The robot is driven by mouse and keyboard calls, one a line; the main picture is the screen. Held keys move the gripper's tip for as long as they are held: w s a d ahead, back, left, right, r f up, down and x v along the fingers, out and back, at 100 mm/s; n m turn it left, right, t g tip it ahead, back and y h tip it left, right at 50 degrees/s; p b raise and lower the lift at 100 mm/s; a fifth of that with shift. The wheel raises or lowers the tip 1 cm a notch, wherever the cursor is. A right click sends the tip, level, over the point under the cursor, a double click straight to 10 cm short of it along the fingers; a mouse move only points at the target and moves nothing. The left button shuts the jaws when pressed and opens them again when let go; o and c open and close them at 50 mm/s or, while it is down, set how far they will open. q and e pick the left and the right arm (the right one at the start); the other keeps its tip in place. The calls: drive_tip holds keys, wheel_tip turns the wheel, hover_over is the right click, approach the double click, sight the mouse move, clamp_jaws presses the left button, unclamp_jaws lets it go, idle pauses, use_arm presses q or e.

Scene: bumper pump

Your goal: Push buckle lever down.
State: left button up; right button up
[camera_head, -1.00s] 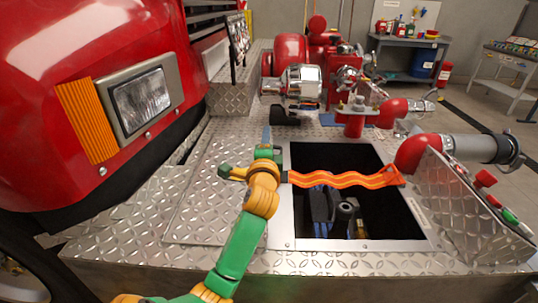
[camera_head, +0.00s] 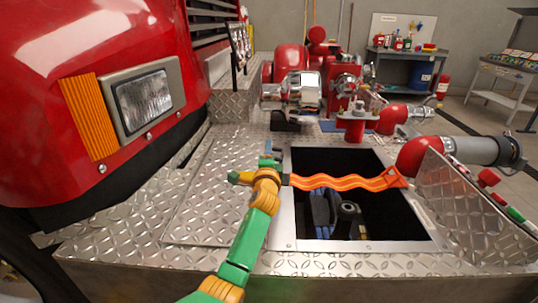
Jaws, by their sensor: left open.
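An orange strap (camera_head: 345,182) with yellow stripes lies wavy across the dark square opening in the diamond-plate bumper. Its left end reaches the opening's left rim, where my left gripper (camera_head: 262,161) is. My green and yellow left arm comes up from the bottom and its wrist hides most of the buckle area. A small dark piece, perhaps the buckle lever (camera_head: 268,145), shows just behind the gripper. I cannot tell whether the fingers touch it. My left gripper is open. My right gripper is not in view.
The opening (camera_head: 385,218) holds blue and black gear. A red pipe elbow (camera_head: 420,157) and a sloped control panel (camera_head: 470,205) stand to the right. Red and chrome pump parts (camera_head: 300,90) stand behind. The red truck front (camera_head: 90,60) bounds the left.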

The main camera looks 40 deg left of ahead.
use_arm(q)
clamp_jaws()
drive_tip(key=shift+r, duration=0.1)
idle(1.3)
